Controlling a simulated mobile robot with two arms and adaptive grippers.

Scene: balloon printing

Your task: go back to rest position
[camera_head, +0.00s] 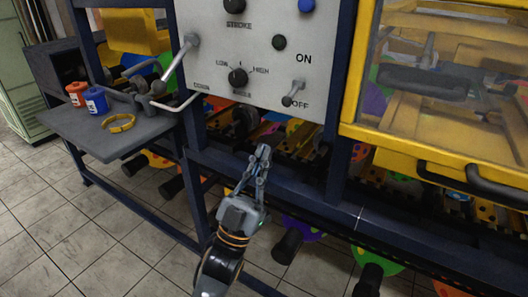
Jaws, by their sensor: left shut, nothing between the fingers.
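My left gripper (262,155) is in the middle of the head view, with its arm coming up from the bottom. Its fingers are shut and hold nothing. It is in front of the machine's dark blue frame, below the grey control panel (262,85). The panel carries knobs, a LOW–HIGH dial (238,77) and an ON/OFF toggle switch (293,92). The toggle's tip points down toward OFF. The fingertips appear apart from the panel's switches. My right gripper is not in view.
A side shelf (85,135) on the left holds a red container (77,94), a blue container (96,100) and a yellow ring (118,123). A yellow cabinet with a clear door (440,90) is at right. Colourful discs on black rollers (288,245) stick out below. Tiled floor (60,235) is clear at lower left.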

